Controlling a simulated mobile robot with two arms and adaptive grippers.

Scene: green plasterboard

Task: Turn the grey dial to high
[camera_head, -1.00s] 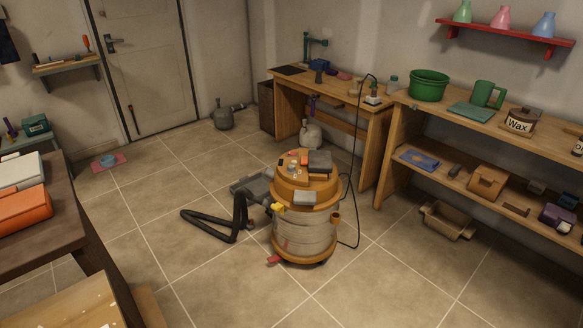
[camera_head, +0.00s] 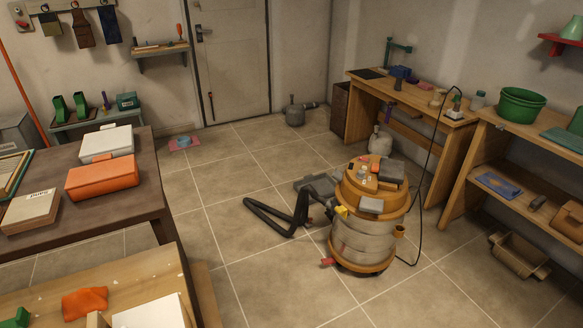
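I cannot make out a grey dial for certain. An orange and pale grey shop vacuum (camera_head: 362,238) stands upright on the tiled floor right of centre. Its black hose (camera_head: 280,219) lies on the floor to its left. Several small items and a dark grey block (camera_head: 392,173) sit on its orange top. A light grey flat piece (camera_head: 371,205) shows on its near upper side. A small pale box with a red spot (camera_head: 20,15) is on the wall at the far upper left, too small to read. Neither of my grippers shows.
A dark table (camera_head: 150,193) with orange and white cases is at left. A light wood bench (camera_head: 135,272) fills the lower left. A wooden workbench (camera_head: 425,105) and shelves (camera_head: 465,190) line the right. A brown bin (camera_head: 518,257) sits on the floor. Floor left of the vacuum is mostly open.

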